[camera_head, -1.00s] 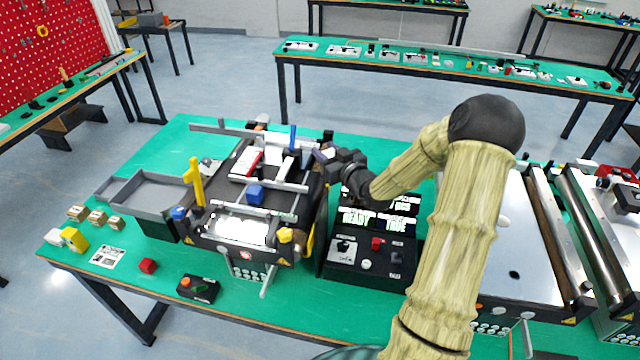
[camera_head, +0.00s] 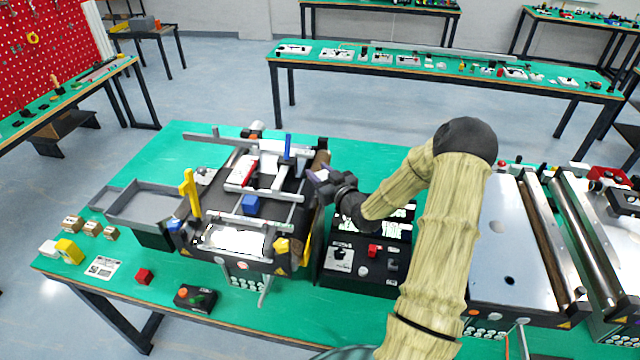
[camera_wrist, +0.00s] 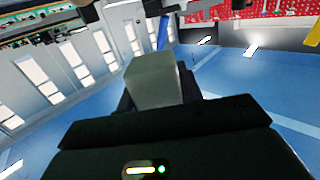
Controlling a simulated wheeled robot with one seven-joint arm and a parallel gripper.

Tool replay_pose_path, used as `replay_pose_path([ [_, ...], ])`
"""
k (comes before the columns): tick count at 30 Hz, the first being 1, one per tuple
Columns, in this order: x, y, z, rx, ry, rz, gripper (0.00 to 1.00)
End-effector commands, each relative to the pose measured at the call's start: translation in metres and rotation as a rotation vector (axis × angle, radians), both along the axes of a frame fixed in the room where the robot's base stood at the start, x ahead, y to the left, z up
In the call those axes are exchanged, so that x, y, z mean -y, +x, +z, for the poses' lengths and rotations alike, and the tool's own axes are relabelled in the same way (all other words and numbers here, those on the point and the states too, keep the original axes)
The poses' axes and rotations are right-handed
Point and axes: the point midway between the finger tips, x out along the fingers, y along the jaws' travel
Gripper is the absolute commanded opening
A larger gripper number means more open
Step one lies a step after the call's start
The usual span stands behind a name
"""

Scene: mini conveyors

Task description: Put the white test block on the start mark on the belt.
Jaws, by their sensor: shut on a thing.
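My gripper (camera_head: 318,178) is at the right end of the small belt machine (camera_head: 205,240), above its edge. In the wrist view a pale grey-white block (camera_wrist: 152,80), which looks like the white test block, sits between the dark fingers, and my gripper is shut on it. In the head view the block is too small to make out clearly. The dark belt is partly covered by rails, a blue block (camera_head: 250,205) and a white-red part (camera_head: 243,172). I cannot make out the start mark.
A yellow post (camera_head: 190,190) and a blue post (camera_head: 288,147) stand up from the machine. A grey tray (camera_head: 150,205) is on the left.

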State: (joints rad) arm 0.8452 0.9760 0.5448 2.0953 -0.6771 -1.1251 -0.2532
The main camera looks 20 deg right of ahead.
Motion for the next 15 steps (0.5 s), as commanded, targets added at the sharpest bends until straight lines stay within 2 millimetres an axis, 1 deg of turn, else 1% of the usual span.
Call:
replay_pose_path([
  [3, -0.0007, 0.0007, -0.0039, 0.003, -0.001, 0.001, 0.13],
  [11, -0.0009, 0.0007, -0.0047, 0.002, -0.001, 0.002, 0.13],
  [15, -0.0010, 0.0007, -0.0118, 0.001, 0.001, 0.002, 0.13],
])
